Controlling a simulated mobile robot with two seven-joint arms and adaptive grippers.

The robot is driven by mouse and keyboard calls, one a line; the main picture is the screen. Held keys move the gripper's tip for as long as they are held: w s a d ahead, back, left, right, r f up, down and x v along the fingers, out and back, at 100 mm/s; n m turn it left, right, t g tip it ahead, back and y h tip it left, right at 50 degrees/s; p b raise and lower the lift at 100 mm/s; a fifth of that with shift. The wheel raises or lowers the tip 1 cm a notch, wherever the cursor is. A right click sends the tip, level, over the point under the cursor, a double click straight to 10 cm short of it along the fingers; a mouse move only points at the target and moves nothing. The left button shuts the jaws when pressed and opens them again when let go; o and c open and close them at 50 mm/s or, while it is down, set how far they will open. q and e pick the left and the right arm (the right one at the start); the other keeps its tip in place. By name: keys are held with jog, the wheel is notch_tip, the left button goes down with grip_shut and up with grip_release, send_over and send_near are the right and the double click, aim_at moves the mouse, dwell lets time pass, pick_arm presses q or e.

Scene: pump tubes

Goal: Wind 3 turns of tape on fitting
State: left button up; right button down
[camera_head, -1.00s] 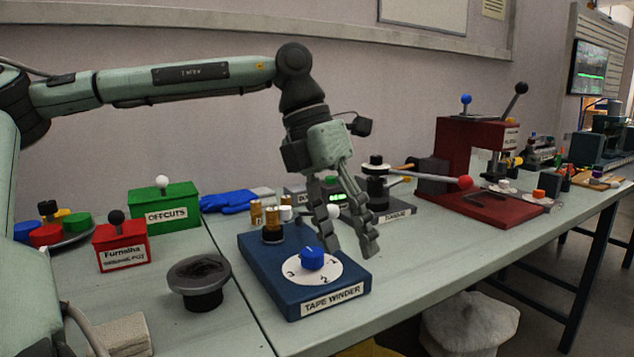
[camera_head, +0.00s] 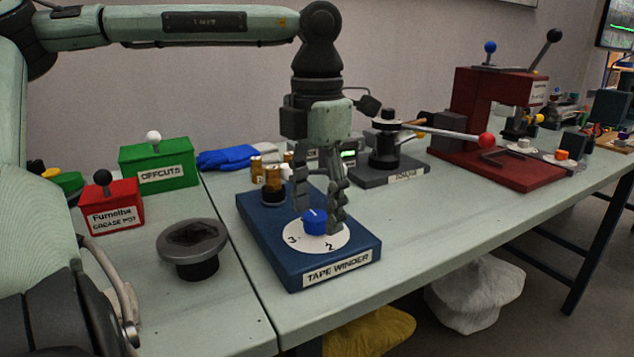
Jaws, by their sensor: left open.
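The blue tape winder box (camera_head: 262,224) stands on the bench and is labelled TAPE WINDER. Its blue knob (camera_head: 315,224) sits on a white dial (camera_head: 308,243); the marks 3 and 2 show, and the right finger covers part of the dial. A brass-coloured fitting (camera_head: 272,177) stands upright on the dark post at the winder's back left. My left gripper (camera_head: 319,216) points down at the knob, open, with one finger on each side of it. I cannot tell whether the fingers touch the knob. My right gripper is not in view.
A red press (camera_head: 478,125) stands right.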

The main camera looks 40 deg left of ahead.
pick_arm(q)
jog(key=shift+f, duration=0.25)
grip_shut()
dwell(0.5)
jog(key=m, duration=0.3)
jog(key=shift+r, duration=0.1)
jog(key=shift+m, duration=0.3)
